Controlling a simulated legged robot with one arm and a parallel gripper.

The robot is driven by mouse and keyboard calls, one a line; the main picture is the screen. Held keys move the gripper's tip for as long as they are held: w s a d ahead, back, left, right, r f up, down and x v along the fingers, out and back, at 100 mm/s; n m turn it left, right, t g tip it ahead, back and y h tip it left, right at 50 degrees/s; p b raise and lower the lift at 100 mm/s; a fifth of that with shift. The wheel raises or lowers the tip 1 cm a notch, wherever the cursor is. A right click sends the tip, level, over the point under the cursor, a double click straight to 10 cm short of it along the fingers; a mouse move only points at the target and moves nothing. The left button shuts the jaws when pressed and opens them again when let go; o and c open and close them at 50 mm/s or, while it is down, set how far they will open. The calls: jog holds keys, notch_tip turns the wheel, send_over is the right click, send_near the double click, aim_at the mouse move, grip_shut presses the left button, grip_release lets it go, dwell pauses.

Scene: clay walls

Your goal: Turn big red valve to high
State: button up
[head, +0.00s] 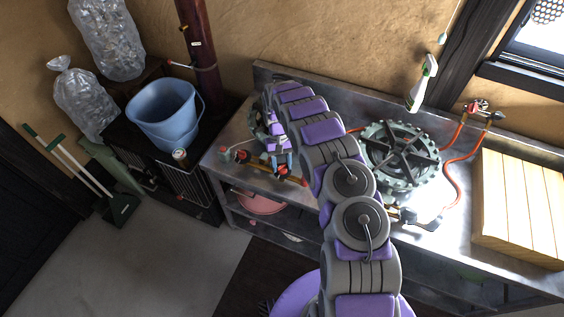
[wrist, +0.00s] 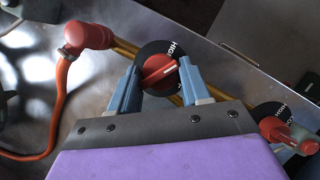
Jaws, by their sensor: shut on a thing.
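The big red valve (wrist: 159,72) sits on a round black dial in the wrist view. The white mark on it points right and slightly up. The word HIGH is on the dial at the upper right of the valve. My gripper (wrist: 158,80) has its blue fingers on both sides of the valve, shut on it. In the head view my gripper (head: 281,163) reaches down to the front of the metal counter, at the brass pipe. The valve (head: 282,171) is mostly hidden there by the fingers.
A smaller red valve (wrist: 275,128) with its own dial is on the same pipe. A red hose (wrist: 60,105) runs from the pipe's other end. A gas burner (head: 400,155), spray bottle (head: 421,84) and wooden board (head: 520,205) are on the counter (head: 450,255).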

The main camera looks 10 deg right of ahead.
jog(key=n+h+p, duration=0.1)
jog(key=n, duration=0.2)
jog(key=n+h, duration=0.1)
jog(key=n, duration=0.2)
jog(key=shift+s+a+t+p, duration=0.1)
jog(key=shift+a+t+p, duration=0.1)
jog(key=shift+t+p, duration=0.15)
jog(key=shift+n, duration=0.3)
jog(key=o, duration=0.7)
jog(key=shift+c, duration=0.2)
jog(key=p+v, duration=0.1)
jog(key=v, duration=1.6)
jog(key=shift+a, duration=0.4)
